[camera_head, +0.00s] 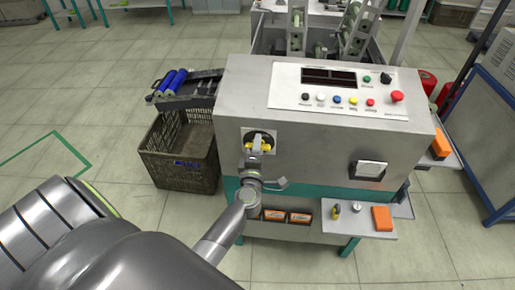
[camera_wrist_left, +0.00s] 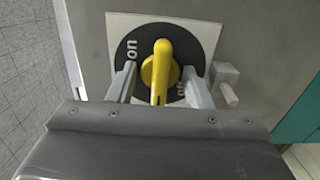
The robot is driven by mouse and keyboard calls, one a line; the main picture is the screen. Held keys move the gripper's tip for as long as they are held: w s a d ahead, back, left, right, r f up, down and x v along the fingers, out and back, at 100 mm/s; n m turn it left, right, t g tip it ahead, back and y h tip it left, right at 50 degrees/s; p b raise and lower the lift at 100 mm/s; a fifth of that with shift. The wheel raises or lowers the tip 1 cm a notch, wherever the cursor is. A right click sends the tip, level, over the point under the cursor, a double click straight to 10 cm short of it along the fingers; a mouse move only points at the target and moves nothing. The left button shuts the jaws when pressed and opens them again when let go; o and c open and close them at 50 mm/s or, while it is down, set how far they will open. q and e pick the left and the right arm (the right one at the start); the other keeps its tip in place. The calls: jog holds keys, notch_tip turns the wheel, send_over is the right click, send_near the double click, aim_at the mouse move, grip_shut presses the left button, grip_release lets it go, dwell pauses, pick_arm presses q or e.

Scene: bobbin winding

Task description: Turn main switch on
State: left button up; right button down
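The main switch is a yellow knob (camera_wrist_left: 160,70) on a black round dial (camera_wrist_left: 146,36) with a pale square plate. In the left wrist view, "on" is printed at the dial's left and a partly hidden "off" at its lower right. The knob's long grip points down the picture. My left gripper (camera_wrist_left: 158,76) is open, one finger on each side of the knob, with visible gaps; I cannot tell whether either finger touches it. In the head view the knob (camera_head: 261,144) shows on the machine's front, just beyond my left gripper (camera_head: 256,158). My right gripper is out of view.
A small grey latch (camera_wrist_left: 226,82) sticks out beside the switch plate. The machine's top panel (camera_head: 340,92) carries buttons and a red stop knob (camera_head: 397,96). A dark crate (camera_head: 180,155) stands left of the machine. A small shelf (camera_head: 345,229) juts out at lower right.

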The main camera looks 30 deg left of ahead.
pick_arm(q)
jog(key=c, duration=0.7)
jog(key=shift+r+m+p, duration=0.1)
jog(key=shift+m+p, duration=0.5)
jog(key=shift+p, duration=0.05)
jog(key=shift+m+p, duration=0.8)
jog(key=shift+m, duration=0.5)
